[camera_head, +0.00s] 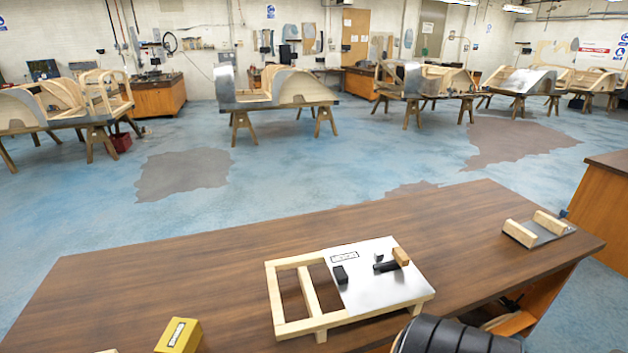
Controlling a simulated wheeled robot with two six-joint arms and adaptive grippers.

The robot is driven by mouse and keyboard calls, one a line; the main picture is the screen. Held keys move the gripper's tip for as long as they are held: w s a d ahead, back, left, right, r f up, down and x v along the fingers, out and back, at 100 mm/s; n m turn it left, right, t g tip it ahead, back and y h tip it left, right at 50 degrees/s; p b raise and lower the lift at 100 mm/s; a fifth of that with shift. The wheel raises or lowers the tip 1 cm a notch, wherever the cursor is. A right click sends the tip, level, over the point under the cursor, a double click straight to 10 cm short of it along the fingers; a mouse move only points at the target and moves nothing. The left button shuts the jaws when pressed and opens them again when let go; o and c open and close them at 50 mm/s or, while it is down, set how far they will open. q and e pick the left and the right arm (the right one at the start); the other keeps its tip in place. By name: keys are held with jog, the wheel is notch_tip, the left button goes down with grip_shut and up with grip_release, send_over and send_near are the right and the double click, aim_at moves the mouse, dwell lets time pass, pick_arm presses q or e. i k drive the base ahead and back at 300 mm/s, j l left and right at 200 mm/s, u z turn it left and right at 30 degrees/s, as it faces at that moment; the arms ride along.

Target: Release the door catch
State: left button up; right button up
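A pale wooden frame (276,297) lies on the brown workbench, with a flat silver metal panel (372,291) covering its right part. On the panel are a black block (340,274), a small dark piece (378,257) and a black bar (386,267) with a wooden block (401,256) at its right end. These look like the catch parts, but I cannot tell whether the catch is engaged. A small label (344,257) sits near the panel's far left corner. Neither gripper's fingers show in the head view.
The brown workbench (180,270) is mostly clear left of the frame. A yellow box (178,335) stands at its front left. A metal plate with two wooden blocks (538,231) lies at the right end. A black ribbed object (455,338) is at the bottom edge. Bodyframes on trestles stand beyond.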

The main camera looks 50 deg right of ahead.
aim_at(378, 256)
jog(key=l+z, duration=0.15)
jog(key=z, duration=2)
